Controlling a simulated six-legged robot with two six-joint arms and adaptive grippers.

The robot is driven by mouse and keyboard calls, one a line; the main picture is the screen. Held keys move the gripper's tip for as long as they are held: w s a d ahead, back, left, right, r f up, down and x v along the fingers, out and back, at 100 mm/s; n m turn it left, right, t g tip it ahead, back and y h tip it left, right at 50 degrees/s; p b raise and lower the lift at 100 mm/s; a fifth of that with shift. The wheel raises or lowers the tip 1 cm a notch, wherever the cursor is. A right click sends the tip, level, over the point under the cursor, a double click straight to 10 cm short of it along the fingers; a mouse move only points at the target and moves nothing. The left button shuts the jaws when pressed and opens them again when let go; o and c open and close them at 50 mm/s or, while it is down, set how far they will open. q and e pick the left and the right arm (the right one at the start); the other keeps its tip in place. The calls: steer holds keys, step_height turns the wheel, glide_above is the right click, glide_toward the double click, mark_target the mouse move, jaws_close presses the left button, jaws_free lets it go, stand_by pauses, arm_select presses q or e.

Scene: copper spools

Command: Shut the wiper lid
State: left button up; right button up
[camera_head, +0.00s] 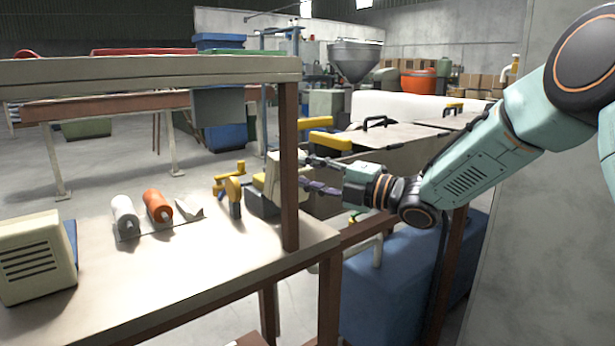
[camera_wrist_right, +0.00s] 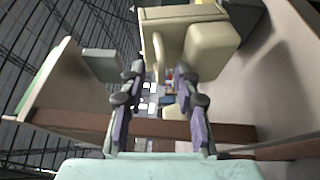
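What looks like the wiper (camera_head: 262,204) sits at the bench's far right corner, a dark grey body with yellow parts beside it. A cream block-like part, probably its lid (camera_head: 272,178), stands raised above the body, partly hidden by the brown post. My right gripper (camera_head: 304,172) is just right of the post, its fingers spread and pointing left toward the cream part. In the right wrist view the gripper (camera_wrist_right: 160,72) is open and empty, with the cream lid (camera_wrist_right: 166,40) just beyond the fingertips. Contact cannot be told. My left gripper is out of view.
The brown post (camera_head: 289,165) rises close to my right gripper and carries a shelf (camera_head: 150,68). A blue bin (camera_head: 385,285) is below my arm.

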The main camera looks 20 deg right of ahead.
steer(key=shift+w, duration=0.15)
steer(key=shift+a, duration=0.1)
steer(key=shift+c, duration=0.5)
steer(key=shift+w+f, duration=0.15)
steer(key=shift+w, duration=0.05)
steer(key=c, duration=0.5)
steer(key=shift+s, duration=0.1)
jaws_close()
